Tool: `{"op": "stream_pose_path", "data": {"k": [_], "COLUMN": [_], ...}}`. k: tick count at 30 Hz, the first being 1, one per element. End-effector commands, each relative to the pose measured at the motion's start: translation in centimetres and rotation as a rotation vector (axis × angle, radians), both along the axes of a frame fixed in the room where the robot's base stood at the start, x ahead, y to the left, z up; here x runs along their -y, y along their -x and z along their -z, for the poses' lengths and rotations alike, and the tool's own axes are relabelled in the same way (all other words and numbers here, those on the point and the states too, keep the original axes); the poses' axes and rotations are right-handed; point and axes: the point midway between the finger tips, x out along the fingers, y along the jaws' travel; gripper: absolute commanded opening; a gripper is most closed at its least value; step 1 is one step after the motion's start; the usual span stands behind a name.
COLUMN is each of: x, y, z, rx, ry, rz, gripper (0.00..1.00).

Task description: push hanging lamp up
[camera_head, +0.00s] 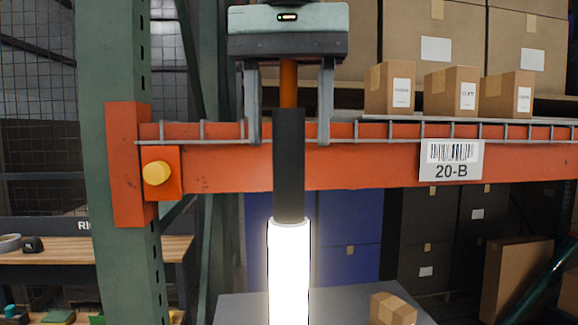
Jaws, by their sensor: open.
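The hanging lamp is a bright white tube (289,270) with a dark grey upper sleeve (289,165) and an orange stem or cord (288,82) above it. It hangs upright near the middle of the view, its lower end cut off by the frame. My gripper (288,142) points down from the top, with its grey body above the sleeve. Its two fingers are open, one on each side of the orange part and the sleeve's top, with visible gaps. The orange part above is hidden by the gripper body. I cannot tell the depth between fingers and lamp.
Behind is an orange rack beam (375,165) with label 20-B (450,160) and a green upright (115,70) at left. Cardboard boxes (452,90) stand on the shelf. A small box (392,308) sits on a grey surface (240,308) below. A workbench (50,250) is at left.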

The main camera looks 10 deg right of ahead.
Motion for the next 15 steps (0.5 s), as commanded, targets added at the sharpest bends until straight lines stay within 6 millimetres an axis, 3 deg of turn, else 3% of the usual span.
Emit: {"op": "stream_pose_path", "data": {"k": [6, 15], "x": [0.1, 0.0], "y": [0.0, 0.0], "z": [2.8, 3.7], "rx": [0.000, 0.001], "ry": [0.001, -0.001], "rz": [0.000, 0.000], "gripper": [0.52, 0.52]}}
